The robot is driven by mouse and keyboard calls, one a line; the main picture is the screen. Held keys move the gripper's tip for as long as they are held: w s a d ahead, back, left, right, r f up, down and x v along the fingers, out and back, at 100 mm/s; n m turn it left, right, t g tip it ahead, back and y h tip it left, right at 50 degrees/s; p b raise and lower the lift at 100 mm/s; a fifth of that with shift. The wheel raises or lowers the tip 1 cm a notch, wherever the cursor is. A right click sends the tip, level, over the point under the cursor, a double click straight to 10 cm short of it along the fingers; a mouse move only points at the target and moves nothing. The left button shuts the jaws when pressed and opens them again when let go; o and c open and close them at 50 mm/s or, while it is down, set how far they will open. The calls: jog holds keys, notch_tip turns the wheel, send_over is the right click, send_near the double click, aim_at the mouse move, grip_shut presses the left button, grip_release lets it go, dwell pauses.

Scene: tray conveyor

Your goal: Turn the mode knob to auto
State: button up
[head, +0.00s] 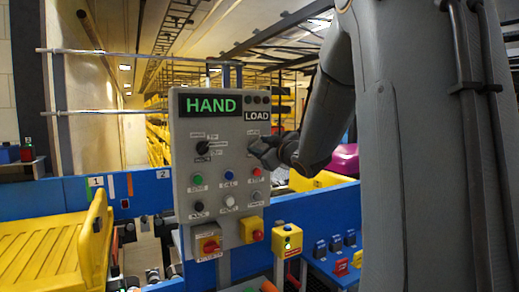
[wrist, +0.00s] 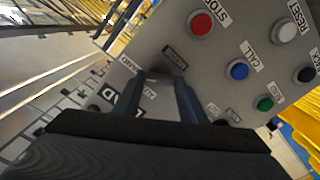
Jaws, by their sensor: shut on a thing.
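The grey control panel (head: 226,110) stands upright in the middle of the head view. Its display (head: 211,105) reads HAND in green, and a smaller sign (head: 257,116) reads LOAD. A black knob (head: 203,147) sits at the panel's upper left, ringed by labels too small to read. My gripper (head: 262,150) is at the upper right of the panel, over the right-hand knob, which is mostly hidden. I cannot tell by label which knob is the mode knob. In the wrist view, my gripper (wrist: 160,90) has its two fingers against the panel, around a dark shape.
A red STOP button (wrist: 201,24), a blue CALL button (wrist: 238,70) and a green button (wrist: 265,103) sit close to my gripper. A yellow tray (head: 55,250) lies on the conveyor to the left.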

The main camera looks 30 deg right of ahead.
jog(key=n+b, duration=0.3)
jog(key=shift+f+b, duration=0.2)
jog(key=shift+b, duration=0.1)
jog(key=n+b, duration=0.3)
jog(key=b, duration=0.1)
jog(key=shift+n, duration=0.3)
jog(key=n+b, duration=0.4)
jog(key=shift+r, duration=0.15)
jog(key=shift+n, duration=0.4)
jog(key=o, duration=1.1)
jog(key=shift+c, duration=0.2)
jog(key=shift+s, duration=0.15)
jog(key=s+b, duration=0.1)
jog(key=s, duration=0.6)
jog(key=shift+s+d, duration=0.15)
jog(key=shift+s, duration=0.15)
